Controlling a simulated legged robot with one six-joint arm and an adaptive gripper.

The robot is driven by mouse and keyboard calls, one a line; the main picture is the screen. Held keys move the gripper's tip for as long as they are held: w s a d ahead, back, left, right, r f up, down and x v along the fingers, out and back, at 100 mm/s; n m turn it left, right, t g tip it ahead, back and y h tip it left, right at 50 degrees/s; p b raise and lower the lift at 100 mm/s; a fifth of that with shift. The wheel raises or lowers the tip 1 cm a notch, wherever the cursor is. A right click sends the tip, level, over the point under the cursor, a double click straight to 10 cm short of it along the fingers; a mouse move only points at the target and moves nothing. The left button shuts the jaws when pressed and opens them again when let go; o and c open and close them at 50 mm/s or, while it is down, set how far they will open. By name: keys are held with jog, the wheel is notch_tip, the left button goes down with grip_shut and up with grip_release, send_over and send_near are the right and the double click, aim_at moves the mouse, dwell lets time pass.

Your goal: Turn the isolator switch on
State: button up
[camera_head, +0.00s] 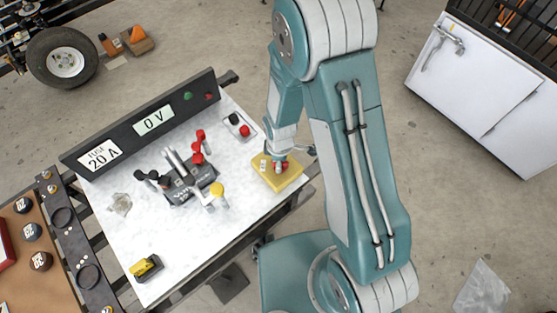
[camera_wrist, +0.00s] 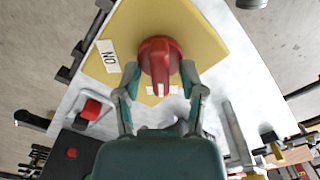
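The isolator switch is a yellow box (camera_head: 290,181) with a red rotary knob (camera_wrist: 160,56), near the right end of the white bench top. In the wrist view, the knob's handle points down toward my gripper, over a partly hidden white label (camera_wrist: 152,91). An "ON" label (camera_wrist: 107,56) is on the yellow face (camera_wrist: 190,28) to the left. My gripper (camera_wrist: 160,77) is open, with one fingertip on each side of the handle and gaps visible. In the head view, my gripper (camera_head: 279,164) is over the box and hides most of the knob.
A panel reading "0 V" (camera_head: 153,121) and "FUSE 20 A" stands along the bench's back edge. A red and black terminal block (camera_head: 239,126) is close behind the switch. Clamps with red, black and yellow handles (camera_head: 190,182) stand mid-bench. A yellow-black item (camera_head: 145,267) lies at front left.

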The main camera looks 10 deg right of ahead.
jog(key=shift+d, duration=0.25)
grip_shut()
jog(key=shift+a, duration=0.1)
jog(key=shift+m, duration=0.3)
jog(key=m, duration=0.3)
jog(key=shift+w+a+m, duration=0.1)
jog(key=shift+m, duration=0.2)
jog(key=m, duration=0.4)
jog(key=shift+w+r+m, duration=0.1)
jog(key=shift+m, duration=0.2)
jog(key=m, duration=0.9)
